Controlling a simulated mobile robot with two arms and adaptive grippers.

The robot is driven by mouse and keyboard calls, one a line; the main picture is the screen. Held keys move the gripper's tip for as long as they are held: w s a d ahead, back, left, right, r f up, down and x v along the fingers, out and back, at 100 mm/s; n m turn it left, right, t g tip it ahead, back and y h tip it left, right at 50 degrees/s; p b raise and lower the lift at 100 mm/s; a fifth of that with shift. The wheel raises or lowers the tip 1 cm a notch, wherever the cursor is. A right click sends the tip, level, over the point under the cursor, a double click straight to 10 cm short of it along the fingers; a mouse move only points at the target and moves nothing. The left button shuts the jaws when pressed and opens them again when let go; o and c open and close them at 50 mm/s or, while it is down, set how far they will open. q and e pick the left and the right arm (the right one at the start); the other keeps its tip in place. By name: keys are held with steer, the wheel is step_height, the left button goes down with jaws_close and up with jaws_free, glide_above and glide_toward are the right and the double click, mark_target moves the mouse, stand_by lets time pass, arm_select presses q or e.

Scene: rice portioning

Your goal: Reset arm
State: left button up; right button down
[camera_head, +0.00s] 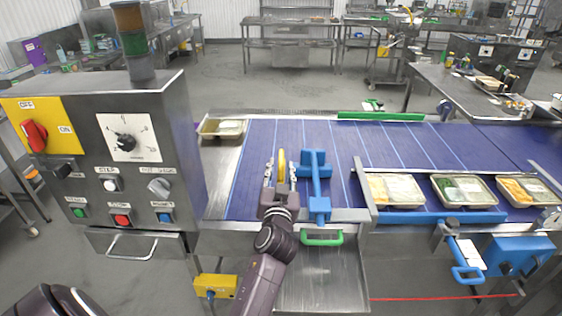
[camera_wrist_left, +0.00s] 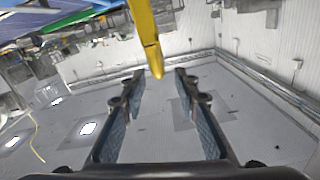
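My left gripper (camera_head: 281,175) is above the blue conveyor belt (camera_head: 262,140), left of a blue bracket on it. Its two fingers are spread apart, and they also show open in the left wrist view (camera_wrist_left: 157,85). A slim yellow object (camera_head: 281,160) shows between the fingers in the head view. In the left wrist view the yellow object (camera_wrist_left: 147,40) comes down from the top edge, its tip between the fingertips, with gaps to both sides. I cannot tell what it is. My right gripper is not in view.
A control box (camera_head: 130,180) with knobs and buttons stands at the left. A food tray (camera_head: 222,128) sits at the belt's left end. Several filled trays (camera_head: 463,204) stand in a row at the right. A blue bracket (camera_head: 316,180) crosses the belt beside my gripper.

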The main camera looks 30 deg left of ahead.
arm_select(q)
steer(key=shift+s+d, duration=0.35)
steer(key=shift+s, duration=0.2)
